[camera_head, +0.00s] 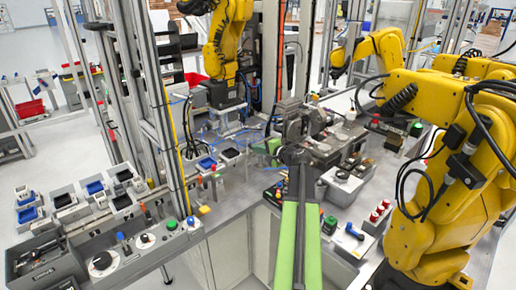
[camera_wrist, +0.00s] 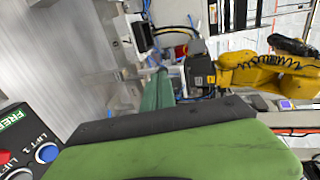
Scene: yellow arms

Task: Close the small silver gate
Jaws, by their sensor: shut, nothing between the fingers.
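I cannot clearly pick out a small silver gate in either view. Pale grey upright panels (camera_head: 230,252) stand below the worktop in the head view, left of my green arm; I cannot tell whether one of them is the gate. My arm reaches forward over the worktop, with its dark end, my gripper (camera_head: 294,156), near the grey machinery in the middle. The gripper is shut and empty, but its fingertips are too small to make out. In the wrist view a large green part of mine fills the bottom and hides what lies behind it.
A large yellow robot arm (camera_head: 450,165) stands close on the right, another (camera_head: 220,45) at the back. A control panel (camera_head: 135,250) with knobs and buttons is at the front left. Grey machinery (camera_head: 325,130) crowds the middle. Open floor (camera_head: 35,165) shows at the left.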

